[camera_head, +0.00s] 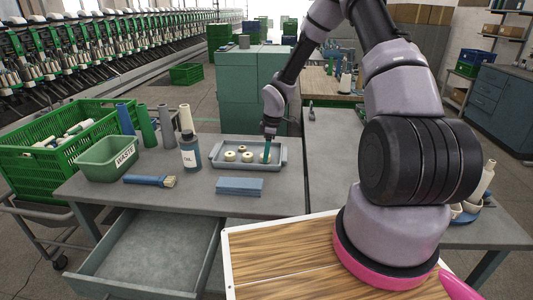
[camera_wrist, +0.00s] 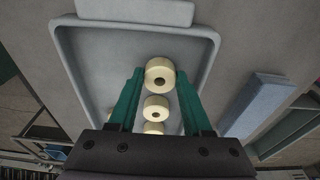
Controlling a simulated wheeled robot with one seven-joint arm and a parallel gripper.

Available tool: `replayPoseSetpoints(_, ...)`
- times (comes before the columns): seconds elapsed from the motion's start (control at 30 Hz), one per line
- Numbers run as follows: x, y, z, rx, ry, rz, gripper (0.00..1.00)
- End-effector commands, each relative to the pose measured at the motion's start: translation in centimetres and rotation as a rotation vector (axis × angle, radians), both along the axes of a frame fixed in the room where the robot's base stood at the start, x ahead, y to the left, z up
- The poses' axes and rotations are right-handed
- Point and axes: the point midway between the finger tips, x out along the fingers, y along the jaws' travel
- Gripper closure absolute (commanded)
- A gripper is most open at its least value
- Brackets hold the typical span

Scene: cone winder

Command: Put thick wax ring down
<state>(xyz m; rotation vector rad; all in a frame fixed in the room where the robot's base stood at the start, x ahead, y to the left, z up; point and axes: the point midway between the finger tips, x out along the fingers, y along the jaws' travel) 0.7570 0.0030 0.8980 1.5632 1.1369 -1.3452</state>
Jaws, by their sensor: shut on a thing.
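My gripper (camera_head: 267,158) reaches down over the right part of the grey tray (camera_head: 284,156). In the wrist view, its two green fingers (camera_wrist: 160,74) are closed on the sides of a thick cream wax ring (camera_wrist: 160,86) with a dark centre hole. I cannot tell whether this ring touches the tray floor. Other cream rings (camera_head: 230,156) (camera_wrist: 155,107) sit in the tray to the left of the gripper in the head view. In the wrist view some are partly hidden behind the gripper body.
A folded blue cloth or block (camera_head: 240,187) lies in front of the tray. An oil bottle (camera_head: 190,152), a brush (camera_head: 150,181) and a green waste bin (camera_head: 107,158) stand or lie to the left. A drawer (camera_head: 150,255) is open below. Grey tabletop right of the tray is clear.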

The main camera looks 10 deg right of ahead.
Motion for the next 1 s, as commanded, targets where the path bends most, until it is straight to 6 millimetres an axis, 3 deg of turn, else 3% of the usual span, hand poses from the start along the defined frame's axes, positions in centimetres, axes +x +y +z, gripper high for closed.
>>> replayPoseSetpoints(0.23,0.0,0.0,-0.3,0.000,0.000,0.000,1.00)
replayPoseSetpoints(0.27,0.0,0.0,-0.2,0.000,0.000,0.000,0.39)
replayPoseSetpoints(0.3,0.0,0.0,-0.2,0.000,0.000,0.000,0.24)
replayPoseSetpoints(0.33,0.0,0.0,-0.2,0.000,0.000,0.000,0.21)
replayPoseSetpoints(0.73,0.0,-0.1,0.6,0.000,-0.002,0.000,0.21)
replayPoseSetpoints(1.0,-0.1,-0.9,5.7,0.000,-0.005,-0.003,0.21)
